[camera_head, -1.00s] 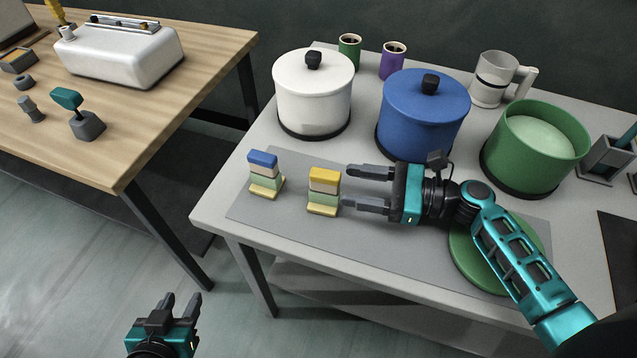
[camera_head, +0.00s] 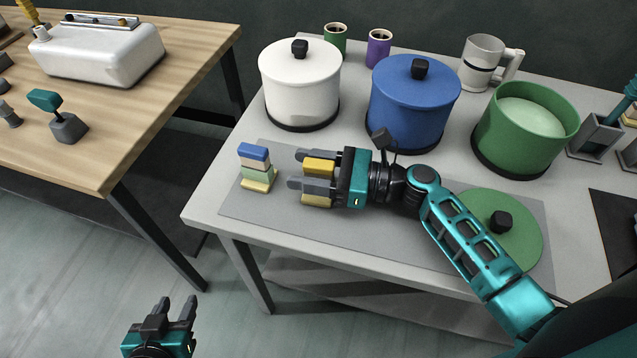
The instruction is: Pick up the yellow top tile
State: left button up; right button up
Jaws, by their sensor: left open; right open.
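The yellow top tile (camera_head: 320,166) sits on top of the right-hand stack of tiles on the grey mat. My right gripper (camera_head: 307,173) is open, with one finger on the far side of this stack and one on the near side, around the yellow top tile. Whether the fingers touch it I cannot tell. The near finger hides the middle of the stack; a yellowish lower tile (camera_head: 318,201) shows below it. My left gripper (camera_head: 178,307) is open and empty, low over the floor, away from the table.
A second stack (camera_head: 255,168) with a blue top tile stands just left of my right gripper. Behind are a white pot (camera_head: 300,88), a blue pot (camera_head: 414,105) and a green pot (camera_head: 527,130). A green lid (camera_head: 510,237) lies beneath my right forearm. The mat's front left (camera_head: 262,212) is clear.

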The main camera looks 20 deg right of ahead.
jog(key=shift+c, duration=0.3)
grip_shut()
jog(key=shift+r, duration=0.1)
